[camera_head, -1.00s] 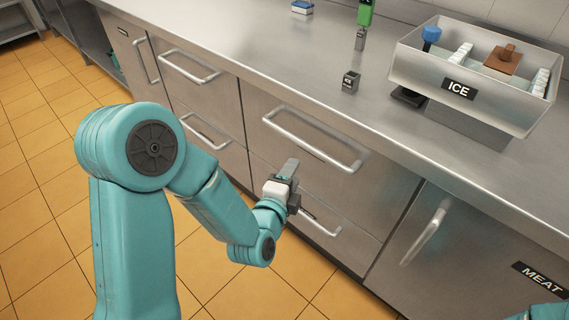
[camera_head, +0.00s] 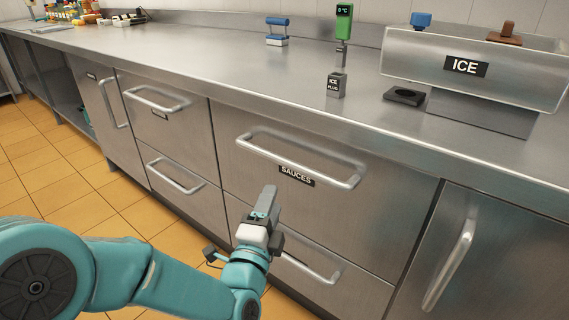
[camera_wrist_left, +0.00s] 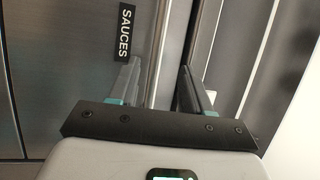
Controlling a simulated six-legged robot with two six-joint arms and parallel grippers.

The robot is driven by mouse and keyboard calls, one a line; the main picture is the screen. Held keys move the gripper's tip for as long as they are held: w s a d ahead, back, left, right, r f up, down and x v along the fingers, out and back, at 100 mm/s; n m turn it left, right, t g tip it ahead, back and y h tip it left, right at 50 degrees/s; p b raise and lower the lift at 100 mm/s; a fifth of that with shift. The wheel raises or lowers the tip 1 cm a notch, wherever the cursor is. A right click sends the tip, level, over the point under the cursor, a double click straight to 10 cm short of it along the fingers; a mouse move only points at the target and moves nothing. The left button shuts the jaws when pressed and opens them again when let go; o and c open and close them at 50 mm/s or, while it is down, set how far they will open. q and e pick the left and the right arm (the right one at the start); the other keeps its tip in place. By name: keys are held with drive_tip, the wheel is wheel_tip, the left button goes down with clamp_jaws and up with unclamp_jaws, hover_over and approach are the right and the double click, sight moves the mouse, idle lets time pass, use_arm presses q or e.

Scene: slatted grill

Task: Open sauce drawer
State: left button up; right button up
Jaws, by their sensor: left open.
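The sauce drawer (camera_head: 385,200) is the wide upper drawer in the middle of the head view, and it is shut. Its black SAUCES label (camera_head: 296,175) sits below its long metal bar handle (camera_head: 300,158). My left gripper (camera_head: 265,200) is open and empty, in front of the drawer and lower than the handle in the picture. In the left wrist view the label (camera_wrist_left: 125,32) is left of the fingers (camera_wrist_left: 158,85). A vertical metal bar, seemingly the handle, runs beyond the gap between them; I cannot tell the distance. My right gripper is out of view.
A lower drawer handle (camera_head: 305,268) is just beyond my left wrist. A cabinet door handle (camera_head: 450,265) is at the right. The counter edge (camera_head: 330,125) overhangs the drawers, with an ICE bin (camera_head: 420,65) on top.

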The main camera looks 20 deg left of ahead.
sight(284, 166)
use_arm(q)
drive_tip(key=w, duration=0.4)
drive_tip(key=w+r+b, duration=0.1)
drive_tip(key=w, duration=0.3)
drive_tip(key=w+r, duration=0.1)
drive_tip(key=w, duration=0.3)
drive_tip(key=shift+w+a+r, duration=0.1)
drive_tip(key=shift+w+a, duration=0.15)
drive_tip(key=shift+a, duration=0.1)
clamp_jaws()
